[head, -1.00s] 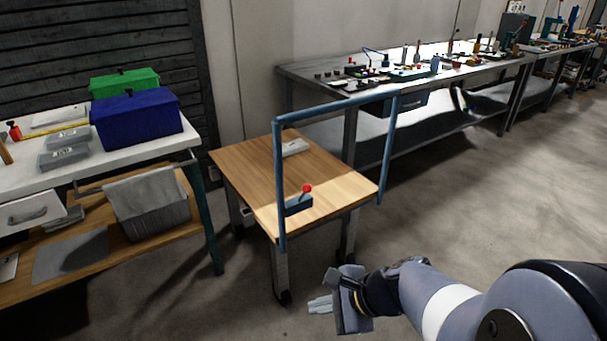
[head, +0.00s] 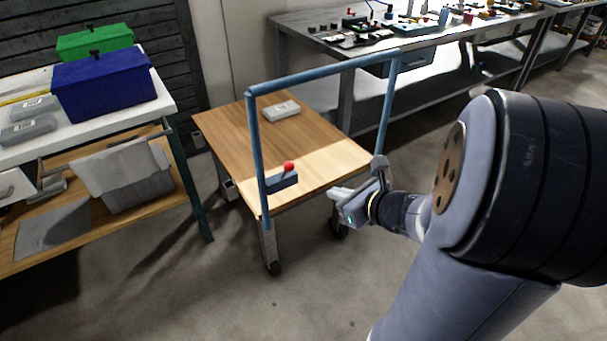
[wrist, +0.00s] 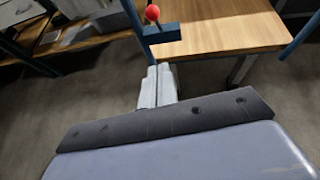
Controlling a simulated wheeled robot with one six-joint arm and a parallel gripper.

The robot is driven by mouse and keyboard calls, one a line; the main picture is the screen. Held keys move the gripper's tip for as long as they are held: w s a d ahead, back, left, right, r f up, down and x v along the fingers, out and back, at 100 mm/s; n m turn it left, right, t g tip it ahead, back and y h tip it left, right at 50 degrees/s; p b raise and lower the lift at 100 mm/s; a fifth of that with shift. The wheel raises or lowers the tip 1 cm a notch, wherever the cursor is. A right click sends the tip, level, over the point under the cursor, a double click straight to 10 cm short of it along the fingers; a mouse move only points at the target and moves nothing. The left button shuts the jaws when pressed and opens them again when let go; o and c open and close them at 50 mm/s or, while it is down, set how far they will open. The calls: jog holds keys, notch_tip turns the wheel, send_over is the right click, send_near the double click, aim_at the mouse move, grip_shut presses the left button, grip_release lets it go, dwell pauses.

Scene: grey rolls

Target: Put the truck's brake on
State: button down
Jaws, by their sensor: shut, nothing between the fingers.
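The truck is a wooden-topped cart (head: 225,130) with a blue tube handle frame (head: 320,74) and wheels below. The brake lever has a red ball knob (head: 289,166) and sits on a blue bracket (head: 281,181) on the frame's left post. In the wrist view the red knob (wrist: 152,13) and bracket (wrist: 165,33) are at the top, just beyond the fingers. My gripper (head: 334,193) is shut and empty, to the right of the knob and a little lower in the head view. The fingers (wrist: 157,85) also show in the wrist view, apart from the lever.
A small grey box (head: 282,111) lies on the cart top. A workbench with blue (head: 105,88) and green (head: 95,42) toolboxes stands at left. A cluttered metal bench (head: 300,22) stands behind. The floor (head: 300,295) in front is clear.

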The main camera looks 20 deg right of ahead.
jog(key=b, duration=0.3)
send_near(286, 172)
notch_tip(286, 172, down, 3)
jog(key=shift+w+a+r+p, duration=0.15)
jog(key=shift+w+r, duration=0.1)
jog(key=shift+w, duration=0.2)
jog(key=shift+w+a+r+p, duration=0.1)
jog(key=shift+w+a+r, duration=0.1)
jog(key=shift+w, duration=0.25)
jog(key=shift+w+a+r+p, duration=0.15)
jog(key=shift+w+r, duration=0.1)
jog(key=shift+w, duration=0.25)
jog(key=shift+w+r+p, duration=0.1)
jog(key=shift+r+p, duration=0.05)
jog(key=shift+p, duration=0.15)
